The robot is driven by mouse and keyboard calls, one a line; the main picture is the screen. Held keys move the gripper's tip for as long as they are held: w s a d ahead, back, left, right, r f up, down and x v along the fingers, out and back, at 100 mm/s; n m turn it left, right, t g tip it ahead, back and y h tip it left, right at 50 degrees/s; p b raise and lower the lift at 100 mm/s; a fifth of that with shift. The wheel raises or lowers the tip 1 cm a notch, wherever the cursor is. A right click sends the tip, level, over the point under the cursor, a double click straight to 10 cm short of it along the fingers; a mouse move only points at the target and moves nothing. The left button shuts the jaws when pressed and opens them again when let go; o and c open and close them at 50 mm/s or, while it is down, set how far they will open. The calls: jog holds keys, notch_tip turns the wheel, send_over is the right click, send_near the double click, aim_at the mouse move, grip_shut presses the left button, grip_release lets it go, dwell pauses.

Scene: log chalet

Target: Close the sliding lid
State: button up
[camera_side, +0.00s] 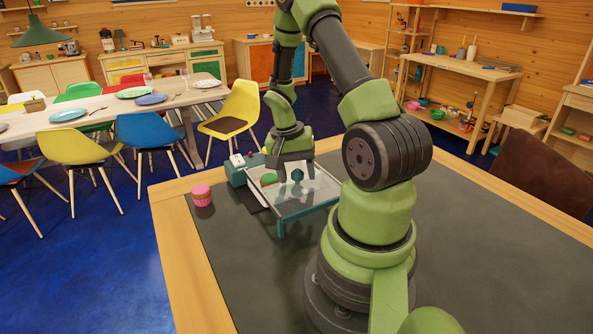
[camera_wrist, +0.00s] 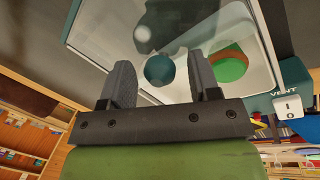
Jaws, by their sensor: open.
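The sliding lid (camera_side: 305,204) is a clear pane with a pale frame, lying flat on a low teal stand on the dark table. It also shows in the wrist view (camera_wrist: 100,38). A round teal knob (camera_wrist: 159,70) sits on the pane. My gripper (camera_side: 294,178) is over the lid, pointing down, its fingers open on either side of the knob. In the wrist view a gap shows between each finger and the knob. I cannot tell whether the fingertips touch the pane. A teal housing (camera_side: 238,174) marked VENT, with a white switch (camera_wrist: 288,106), adjoins the lid's far-left end.
A green disc with a brown rim (camera_wrist: 229,66) shows at the pane beside the right finger. A pink ribbed pot (camera_side: 201,195) stands left of the lid near the table's wooden edge (camera_side: 185,240). The table (camera_side: 470,235) is clear to the right of my arm.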

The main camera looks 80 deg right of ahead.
grip_shut()
jog(key=w+d, duration=0.7)
jog(key=shift+w+d, duration=0.15)
dwell(0.3)
grip_release()
notch_tip(320, 180, up, 10)
jog(key=w, duration=0.1)
jog(key=shift+w+a, duration=0.2)
jog(key=shift+w, duration=0.2)
